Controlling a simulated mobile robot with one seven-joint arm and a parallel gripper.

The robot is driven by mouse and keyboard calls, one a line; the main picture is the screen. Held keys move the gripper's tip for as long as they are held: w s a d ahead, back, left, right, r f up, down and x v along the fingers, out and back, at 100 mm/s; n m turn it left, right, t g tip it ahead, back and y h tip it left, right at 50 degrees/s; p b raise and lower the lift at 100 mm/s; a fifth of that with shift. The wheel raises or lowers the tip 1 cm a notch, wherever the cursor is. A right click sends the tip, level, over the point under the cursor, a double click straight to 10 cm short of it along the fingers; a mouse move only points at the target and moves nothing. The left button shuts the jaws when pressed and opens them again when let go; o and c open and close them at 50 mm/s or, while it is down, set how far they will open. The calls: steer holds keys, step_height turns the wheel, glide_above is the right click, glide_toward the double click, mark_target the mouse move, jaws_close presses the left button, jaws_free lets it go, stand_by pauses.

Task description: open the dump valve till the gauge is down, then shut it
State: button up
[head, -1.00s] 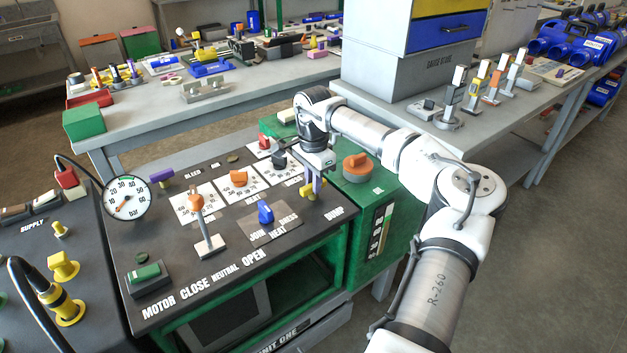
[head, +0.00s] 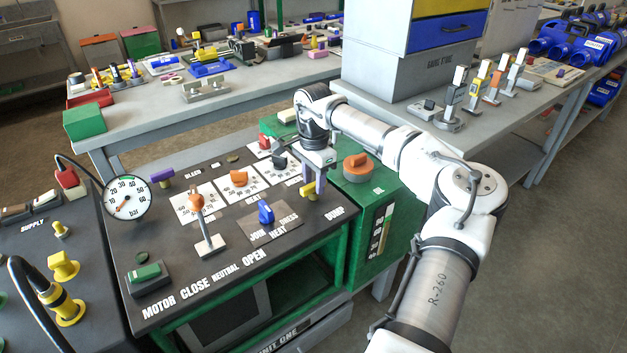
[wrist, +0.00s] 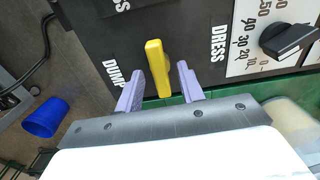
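The dump valve's yellow handle (head: 311,191) stands at the right end of the dark panel, by the DUMP label. In the wrist view, the yellow handle (wrist: 157,68) lies between my gripper's two purple fingers, with a gap visible on each side. My gripper (wrist: 159,88) is open around it. In the head view, my gripper (head: 314,175) is right above and behind the handle, partly overlapping it. The round pressure gauge (head: 127,197) stands at the panel's left edge. Its orange needle points to the lower left, near the low end; the exact reading is too small to tell.
An orange-tipped lever (head: 205,229), a blue knob (head: 266,212) and a purple valve handle (head: 160,176) stand on the same panel. An orange knob (head: 357,165) sits on the green box to the right. A black knob (wrist: 289,41) is close by in the wrist view.

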mark_target(314, 184)
step_height(314, 184, up, 13)
steer(key=b, duration=0.1)
steer(key=shift+r, duration=0.2)
